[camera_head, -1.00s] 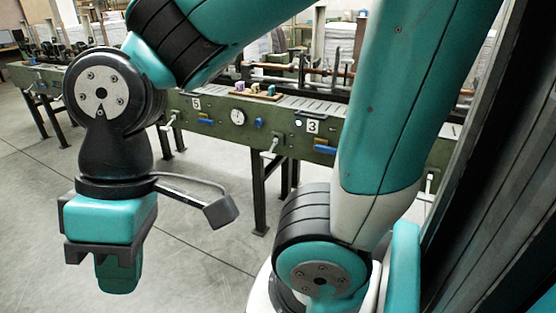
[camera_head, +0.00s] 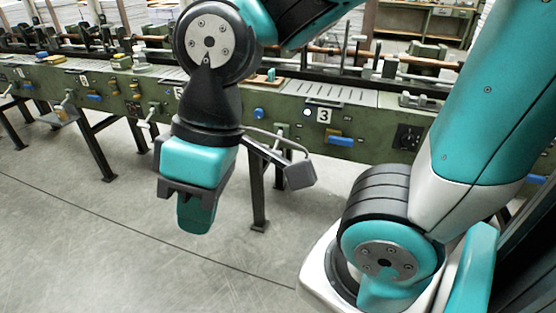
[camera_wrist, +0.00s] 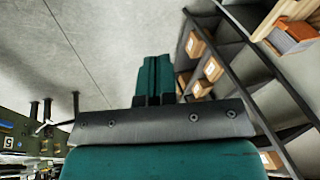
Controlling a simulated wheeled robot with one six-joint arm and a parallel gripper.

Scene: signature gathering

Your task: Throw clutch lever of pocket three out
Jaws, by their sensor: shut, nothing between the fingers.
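The plate with the number 3 (camera_head: 323,116) is on the front of the long green machine (camera_head: 380,158). Below it is a blue handle (camera_head: 340,141). To its left, a pale lever (camera_head: 281,131) sticks out from the machine front, partly behind my wrist camera's arm. I cannot tell for sure which of the two is the clutch lever. My gripper (camera_head: 195,218) hangs down, shut and empty, in front of the machine and left of the 3 plate, touching nothing. The wrist view shows its closed teal fingers (camera_wrist: 153,78) over bare floor.
More numbered pockets with blue handles and levers run along the machine to the left. A black switch box (camera_head: 407,137) sits right of pocket three. Machine legs (camera_head: 258,190) stand below. The wrist view shows a shelf (camera_wrist: 228,62) with boxes at right. The front floor (camera_head: 110,240) is clear.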

